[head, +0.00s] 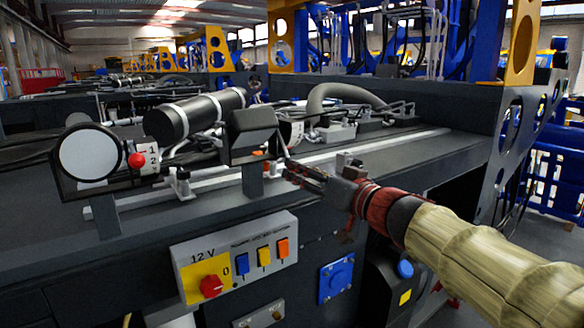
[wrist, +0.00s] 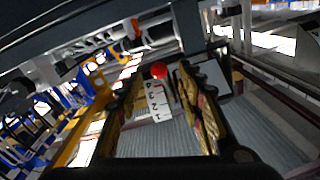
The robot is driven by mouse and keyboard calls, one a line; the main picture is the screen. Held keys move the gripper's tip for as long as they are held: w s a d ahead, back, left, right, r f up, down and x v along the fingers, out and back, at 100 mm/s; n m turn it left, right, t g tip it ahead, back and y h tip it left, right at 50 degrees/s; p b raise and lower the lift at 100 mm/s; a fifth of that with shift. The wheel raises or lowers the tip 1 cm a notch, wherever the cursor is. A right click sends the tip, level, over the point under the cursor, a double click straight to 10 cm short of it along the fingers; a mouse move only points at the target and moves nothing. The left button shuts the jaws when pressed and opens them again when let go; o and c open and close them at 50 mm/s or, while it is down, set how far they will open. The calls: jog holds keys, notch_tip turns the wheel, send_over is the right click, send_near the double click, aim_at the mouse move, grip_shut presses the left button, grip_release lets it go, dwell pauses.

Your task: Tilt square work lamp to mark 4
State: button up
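The square work lamp (head: 251,132) is a dark boxy head on a short post at the rail's front edge. In the wrist view its dark square housing (wrist: 213,76) is just right of a white numbered strip (wrist: 159,103). A red ball knob (wrist: 158,71) sits at the strip's upper end; which mark it lines up with I cannot tell. My gripper (head: 289,168) is just right of the lamp in the head view. In the wrist view my gripper (wrist: 160,78) is open, its fingers on either side of the knob and strip; contact cannot be told.
A round lamp (head: 88,156) with its own red knob (head: 137,160) stands to the left. A 12 V switch panel (head: 236,256) is on the front face below. A black cylinder (head: 196,113) and hoses lie behind the square lamp.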

jog(key=shift+x, duration=2.35)
grip_shut()
